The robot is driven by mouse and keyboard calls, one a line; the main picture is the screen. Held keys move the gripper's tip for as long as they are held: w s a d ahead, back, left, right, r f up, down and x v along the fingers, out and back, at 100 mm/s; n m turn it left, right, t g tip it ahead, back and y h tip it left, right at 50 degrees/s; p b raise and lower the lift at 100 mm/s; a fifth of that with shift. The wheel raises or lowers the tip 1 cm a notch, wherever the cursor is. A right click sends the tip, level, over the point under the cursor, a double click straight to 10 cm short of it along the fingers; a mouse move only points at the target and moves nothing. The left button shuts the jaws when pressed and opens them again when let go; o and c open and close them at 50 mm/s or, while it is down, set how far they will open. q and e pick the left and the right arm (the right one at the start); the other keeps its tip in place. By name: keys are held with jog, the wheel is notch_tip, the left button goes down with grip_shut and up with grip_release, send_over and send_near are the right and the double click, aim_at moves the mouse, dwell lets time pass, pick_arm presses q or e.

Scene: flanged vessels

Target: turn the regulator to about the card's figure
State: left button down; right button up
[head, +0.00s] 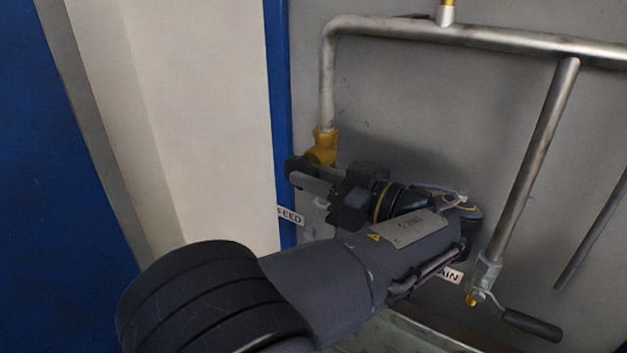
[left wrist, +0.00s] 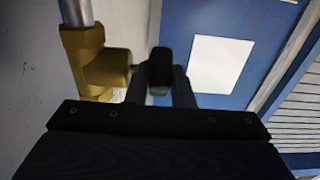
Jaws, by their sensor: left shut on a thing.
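The brass regulator (head: 322,148) sits at the lower end of the pipe's left leg, above the FEED label. Its brass body also shows at the left of the left wrist view (left wrist: 88,62). My left gripper (head: 304,176) reaches in from below and is shut at the regulator's front. In the left wrist view a dark piece (left wrist: 160,66) lies at the fingertips beside the brass body, apparently the regulator's handle. My gripper hides much of it. A blank-looking white card (left wrist: 220,70) is on the blue panel, with no figure readable. My right gripper is out of view.
Steel pipework (head: 470,37) runs across the grey panel. A drain valve with a black lever (head: 533,325) hangs at the lower right. The FEED label (head: 290,216) is left of my wrist; another label (head: 447,275) is partly hidden. A blue post edges the panel.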

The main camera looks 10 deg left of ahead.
pick_arm(q)
jog(key=c, duration=1.5)
grip_release()
jog(key=shift+c, duration=0.2)
jog(key=v, duration=0.7)
jog(key=shift+s+d+b, duration=0.15)
jog(key=shift+d+b, duration=0.15)
jog(key=shift+d, duration=0.05)
